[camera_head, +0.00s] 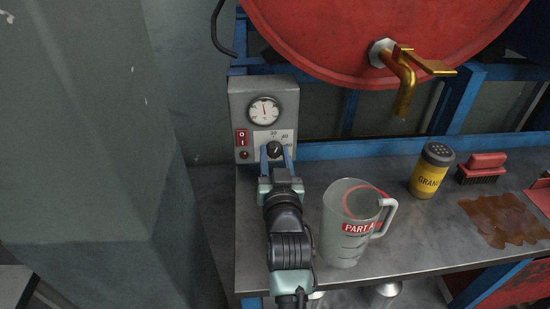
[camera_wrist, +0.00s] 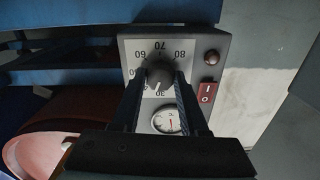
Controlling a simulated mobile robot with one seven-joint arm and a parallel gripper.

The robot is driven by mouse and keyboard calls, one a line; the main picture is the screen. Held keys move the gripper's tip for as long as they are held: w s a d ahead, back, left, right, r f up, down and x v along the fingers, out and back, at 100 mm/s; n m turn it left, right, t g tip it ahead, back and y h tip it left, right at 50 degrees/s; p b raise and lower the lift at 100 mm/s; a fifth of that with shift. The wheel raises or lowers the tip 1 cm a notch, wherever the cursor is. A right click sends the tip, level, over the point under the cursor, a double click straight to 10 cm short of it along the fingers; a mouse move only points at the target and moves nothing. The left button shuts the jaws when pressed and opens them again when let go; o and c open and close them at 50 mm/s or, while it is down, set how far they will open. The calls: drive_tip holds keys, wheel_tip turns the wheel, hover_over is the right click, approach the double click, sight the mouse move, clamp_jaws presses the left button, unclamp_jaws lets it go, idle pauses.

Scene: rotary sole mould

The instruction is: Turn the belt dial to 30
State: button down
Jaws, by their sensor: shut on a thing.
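The belt dial is a dark round knob (camera_head: 274,147) low on the front of a grey control box (camera_head: 286,90), in front of a white number scale. In the wrist view, the scale appears upside down and the knob (camera_wrist: 158,74) sits between my two fingers. My gripper (camera_head: 276,157) is shut on the knob, one finger on each side; it also shows in the wrist view (camera_wrist: 159,83). A small pale mark on the knob's lower edge lies near the 30, but its exact reading is hard to tell. The fingers hide part of the scale.
A gauge (camera_head: 264,111) and a red switch (camera_head: 241,138) are on the box. A clear jug (camera_head: 345,240) stands right of my arm on the metal bench (camera_head: 410,240). A yellow shaker (camera_head: 430,172), a brush (camera_head: 484,166) and a red drum (camera_head: 350,40) are farther right.

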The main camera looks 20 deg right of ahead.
drive_tip(key=shift+n+b, duration=0.3)
drive_tip(key=shift+n, duration=1.7)
drive_tip(key=shift+c, duration=2.2)
unclamp_jaws()
drive_tip(key=shift+s, duration=0.1)
drive_tip(key=p+v, duration=0.1)
drive_tip(key=v, duration=1.1)
drive_tip(key=shift+s, duration=0.4)
drive_tip(key=shift+a+r, duration=0.1)
drive_tip(key=shift+a, duration=0.05)
